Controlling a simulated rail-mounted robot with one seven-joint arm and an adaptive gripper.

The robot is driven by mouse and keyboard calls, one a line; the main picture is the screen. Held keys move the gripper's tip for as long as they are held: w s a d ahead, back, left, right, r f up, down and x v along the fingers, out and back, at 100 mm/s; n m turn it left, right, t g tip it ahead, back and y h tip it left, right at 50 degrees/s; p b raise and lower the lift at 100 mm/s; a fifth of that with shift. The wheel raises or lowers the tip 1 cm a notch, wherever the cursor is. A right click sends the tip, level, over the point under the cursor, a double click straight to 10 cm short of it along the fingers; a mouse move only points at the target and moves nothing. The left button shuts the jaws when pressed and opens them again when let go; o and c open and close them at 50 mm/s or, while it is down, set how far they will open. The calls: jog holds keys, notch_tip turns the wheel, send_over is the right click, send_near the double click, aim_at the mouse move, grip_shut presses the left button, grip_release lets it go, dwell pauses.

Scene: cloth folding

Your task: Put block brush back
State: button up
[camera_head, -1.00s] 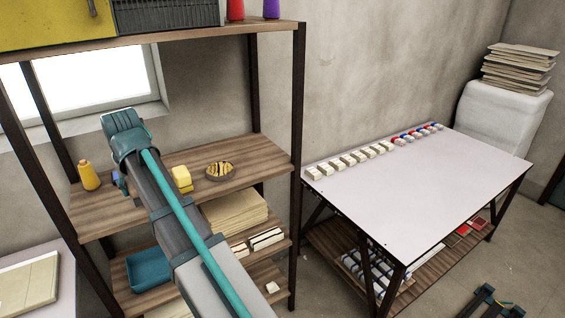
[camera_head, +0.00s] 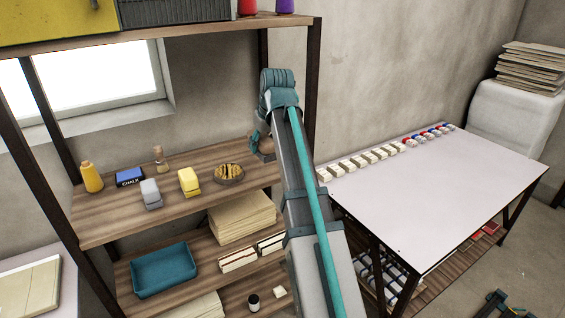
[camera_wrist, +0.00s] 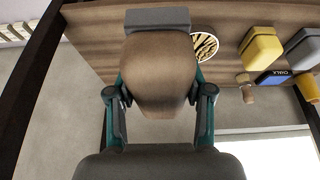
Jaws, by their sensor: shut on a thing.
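My gripper (camera_wrist: 160,98) is shut on a brown, rounded wooden piece, apparently the block brush (camera_wrist: 160,72), with one finger on each side of it. A grey straight-edged part shows at its far end in the wrist view. In the head view my gripper (camera_head: 262,146) is at the right end of the middle shelf (camera_head: 130,217), partly hidden by my arm. The brush is mostly hidden there. I cannot tell whether it touches the shelf.
A dark post (camera_head: 311,110) is close right. A white table (camera_head: 430,190) stands beyond.

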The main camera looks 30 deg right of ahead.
jog(key=w+d+f+p, duration=0.1)
jog(key=w+d+f, duration=0.1)
jog(key=w+f, duration=0.1)
jog(key=w+d+f+p, duration=0.2)
jog(key=w+d+f, duration=0.1)
jog(key=w, duration=0.1)
jog(key=w+d+f+p, duration=0.2)
jog(key=w+f, duration=0.1)
jog(key=w, duration=0.1)
jog(key=shift+d+f, duration=0.1)
jog(key=shift+d, duration=0.05)
jog(key=shift+w+d+f+p, duration=0.15)
jog(key=shift+f+p, duration=0.4)
jog(key=shift+f, duration=1.25)
jog(key=shift+f, duration=0.15)
jog(key=o, duration=1.2)
jog(key=b+v, duration=0.3)
jog(key=v, duration=0.9)
jog(key=shift+w, duration=0.1)
